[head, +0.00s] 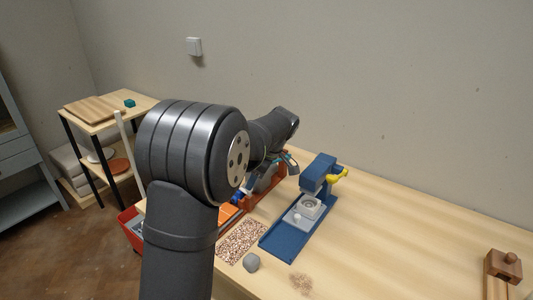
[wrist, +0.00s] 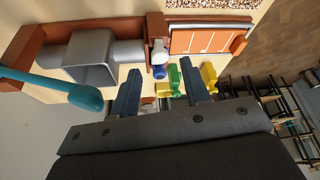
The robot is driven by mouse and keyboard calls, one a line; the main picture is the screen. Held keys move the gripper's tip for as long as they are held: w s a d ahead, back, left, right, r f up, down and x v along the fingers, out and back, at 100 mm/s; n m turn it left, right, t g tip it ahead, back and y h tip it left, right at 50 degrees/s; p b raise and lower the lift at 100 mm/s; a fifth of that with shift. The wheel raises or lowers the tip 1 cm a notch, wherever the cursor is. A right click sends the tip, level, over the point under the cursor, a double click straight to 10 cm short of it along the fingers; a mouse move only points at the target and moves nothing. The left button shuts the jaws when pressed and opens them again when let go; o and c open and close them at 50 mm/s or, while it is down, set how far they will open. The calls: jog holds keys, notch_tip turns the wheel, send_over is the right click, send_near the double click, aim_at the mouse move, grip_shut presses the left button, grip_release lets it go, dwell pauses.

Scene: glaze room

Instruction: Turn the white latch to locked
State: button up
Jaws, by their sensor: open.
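A small white piece with a blue end, which looks like the white latch (wrist: 159,52), sits on a brown post between a grey metal block and an orange panel in the wrist view. My gripper (wrist: 159,65) is open and empty, its dark fingers well apart. The latch and its blue end (wrist: 160,73) appear between the fingertips; I cannot tell how far beyond them they are. Whether the latch is turned is unclear. In the head view my arm mostly hides this fixture and my gripper.
The orange panel (wrist: 205,41) is right of the latch, with yellow (wrist: 209,75) and green (wrist: 174,77) pieces near the fingers. A teal handle (wrist: 60,90) is at left. A blue press (head: 318,175) stands right of the fixture, a grey lump (head: 251,262) in front. The table's right middle is clear.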

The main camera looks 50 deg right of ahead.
jog(key=v, duration=1.4)
jog(key=shift+r, duration=0.15)
jog(key=w+a+m+g+h, duration=0.1)
jog(key=w+a+m+h, duration=0.2)
jog(key=a+m+h, duration=0.75)
jog(key=w+d+f+m+y, duration=0.1)
jog(key=d+f+y, duration=0.1)
jog(key=f, duration=0.3)
jog(key=w+d+f+m+y, duration=0.1)
jog(key=d+f, duration=0.2)
jog(key=f, duration=0.2)
jog(key=w+d+f+m+y, duration=0.1)
jog(key=d+f+y, duration=0.1)
jog(key=f, duration=0.4)
jog(key=shift+w+d+f+y, duration=0.1)
jog(key=shift+w+d+y, duration=0.15)
jog(key=shift+d+y, duration=0.15)
grip_shut()
